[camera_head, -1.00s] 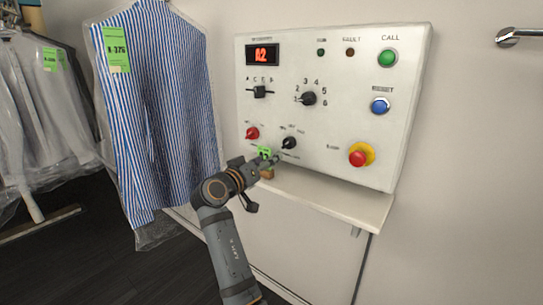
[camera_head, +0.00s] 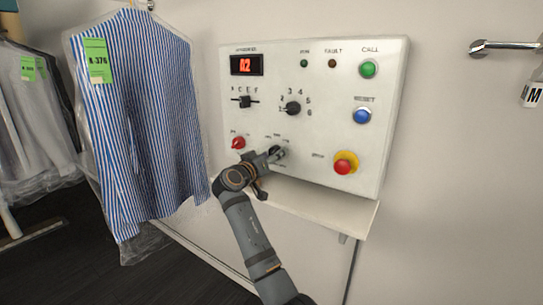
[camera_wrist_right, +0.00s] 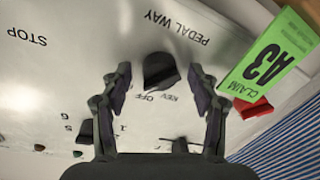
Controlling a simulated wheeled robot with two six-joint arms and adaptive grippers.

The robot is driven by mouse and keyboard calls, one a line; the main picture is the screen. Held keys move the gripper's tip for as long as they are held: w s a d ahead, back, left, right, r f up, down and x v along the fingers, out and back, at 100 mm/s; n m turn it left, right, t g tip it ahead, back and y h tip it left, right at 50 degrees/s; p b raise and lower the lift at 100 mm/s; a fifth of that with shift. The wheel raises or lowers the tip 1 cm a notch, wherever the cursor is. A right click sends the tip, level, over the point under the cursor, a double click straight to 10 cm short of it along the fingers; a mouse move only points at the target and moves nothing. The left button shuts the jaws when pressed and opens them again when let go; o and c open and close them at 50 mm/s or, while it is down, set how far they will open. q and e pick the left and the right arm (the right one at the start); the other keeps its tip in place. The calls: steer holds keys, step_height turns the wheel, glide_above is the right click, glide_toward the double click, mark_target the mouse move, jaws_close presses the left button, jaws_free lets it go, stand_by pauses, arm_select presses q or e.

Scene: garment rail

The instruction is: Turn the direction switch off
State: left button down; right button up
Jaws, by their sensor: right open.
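The direction switch is a black knob on the white control panel (camera_head: 310,145), with "OFF" and "REV" printed beside it. The wrist view shows the knob (camera_wrist_right: 160,70) upside down between the fingers of my right gripper (camera_wrist_right: 160,90). The fingers are open, one on each side of the knob, with gaps showing. In the head view the right gripper (camera_head: 277,154) is at the knob and mostly covers it. I cannot tell which mark the knob points to. My left gripper is not in view.
A red knob (camera_head: 238,143) sits left of the switch, and a black numbered selector (camera_head: 293,108) sits above. A red stop button (camera_head: 345,162) is to the right. A green claim tag (camera_wrist_right: 270,57) hangs beside the right finger. A striped shirt (camera_head: 140,120) hangs left. A shelf (camera_head: 330,213) juts out below.

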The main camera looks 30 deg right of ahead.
steer(key=c, duration=1.1)
steer(key=n+p, duration=0.2)
steer(key=p, duration=0.1)
steer(key=shift+r+n, duration=0.3)
steer(key=shift+c, duration=0.2)
steer(key=shift+n+p, duration=0.7)
steer(key=shift+p, duration=0.05)
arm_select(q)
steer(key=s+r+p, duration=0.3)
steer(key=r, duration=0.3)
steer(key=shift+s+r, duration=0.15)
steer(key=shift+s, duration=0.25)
arm_select(e)
steer(key=shift+n+g, duration=0.3)
steer(key=shift+n, duration=1.5)
arm_select(q)
steer(key=shift+p, duration=0.3)
